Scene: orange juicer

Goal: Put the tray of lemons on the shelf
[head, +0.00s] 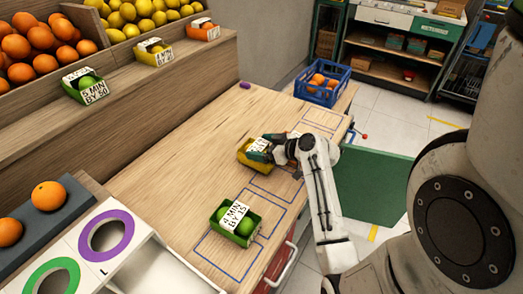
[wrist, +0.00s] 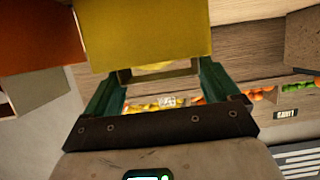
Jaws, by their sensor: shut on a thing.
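My gripper (head: 272,148) is over the wooden counter (head: 190,150), shut on a yellow tray (head: 252,163) with a white label. My gripper covers much of the tray, so its lemons are mostly hidden. I cannot tell whether the tray touches the counter. In the wrist view, the tray's yellow wall (wrist: 150,35) fills the space between the green fingers (wrist: 160,78). The wooden shelf (head: 120,90) runs along the upper left. On it stand a green tray of limes (head: 72,97), another yellow lemon tray (head: 153,60) and an orange tray (head: 203,36).
A green tray of limes (head: 246,240) stands on the counter nearer me, by blue outlines. A blue crate of oranges (head: 322,94) is at the counter's far end. A white sorter with purple and green rings (head: 108,236) is at lower left. The counter's left middle is clear.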

